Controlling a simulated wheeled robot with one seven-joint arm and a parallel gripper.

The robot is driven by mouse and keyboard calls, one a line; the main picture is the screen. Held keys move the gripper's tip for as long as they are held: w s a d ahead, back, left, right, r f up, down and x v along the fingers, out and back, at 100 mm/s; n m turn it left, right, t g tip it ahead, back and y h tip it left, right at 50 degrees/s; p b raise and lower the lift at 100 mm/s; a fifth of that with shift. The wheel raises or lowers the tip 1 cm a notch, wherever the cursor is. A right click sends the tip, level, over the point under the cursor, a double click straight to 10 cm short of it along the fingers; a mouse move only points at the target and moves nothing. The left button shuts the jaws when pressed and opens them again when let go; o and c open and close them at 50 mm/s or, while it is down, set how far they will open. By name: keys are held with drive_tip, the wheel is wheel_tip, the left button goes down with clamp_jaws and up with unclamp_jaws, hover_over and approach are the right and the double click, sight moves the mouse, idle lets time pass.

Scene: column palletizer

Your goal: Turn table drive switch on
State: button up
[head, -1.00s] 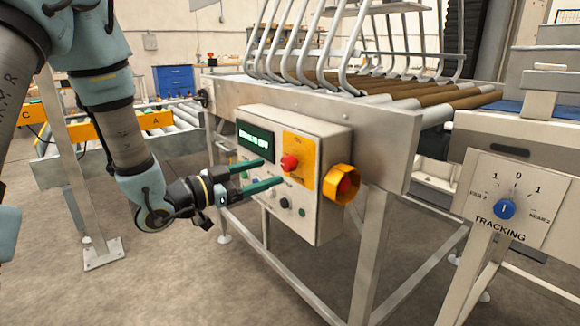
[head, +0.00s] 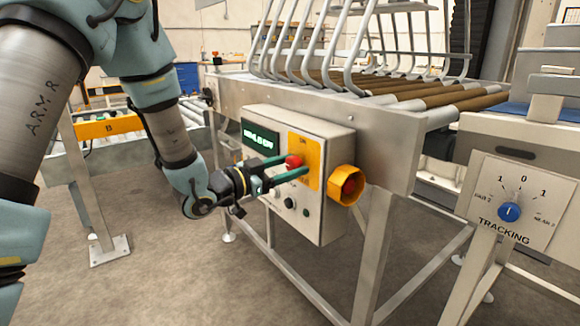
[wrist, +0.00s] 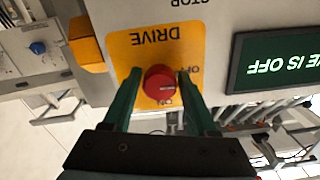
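The table drive switch is a red knob (head: 293,161) on a yellow plate (head: 316,150) on the front of a grey control box. In the wrist view, upside down, the knob (wrist: 160,83) sits on the plate marked DRIVE, with OFF and ON beside it. A pale mark shows on the knob's face. The green display (wrist: 275,64) reads "...E IS OFF", its start cut off. My gripper (head: 296,166) is open, its two green fingers on either side of the knob. I cannot tell whether they touch it. The fingers also show in the wrist view (wrist: 160,80).
A yellow-shrouded red button (head: 346,185) juts from the box's right side. Several small buttons, including a black knob (head: 289,202), lie below the plate. A TRACKING panel with a blue knob (head: 509,212) stands at the right. A roller conveyor (head: 415,95) runs above the box.

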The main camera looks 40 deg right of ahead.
clamp_jaws()
drive_tip(key=shift+f+m+b, duration=0.1)
drive_tip(key=shift+m+b, duration=0.3)
drive_tip(key=shift+b, duration=0.25)
drive_tip(key=shift+f+m+b, duration=0.15)
drive_tip(key=shift+m+b, duration=0.45)
drive_tip(key=shift+b, duration=0.4)
drive_tip(key=m+b, duration=0.2)
drive_tip(key=b, duration=0.2)
drive_tip(key=m+b, duration=0.6)
drive_tip(key=b, duration=0.2)
drive_tip(key=m+b, duration=0.4)
drive_tip(key=b, duration=0.2)
drive_tip(key=shift+b, duration=0.35)
drive_tip(key=m+b, duration=0.2)
drive_tip(key=b, duration=0.1)
drive_tip(key=m+b, duration=0.1)
drive_tip(key=m, duration=0.1)
drive_tip(key=shift+r+b, duration=0.25)
drive_tip(key=shift+b, duration=0.05)
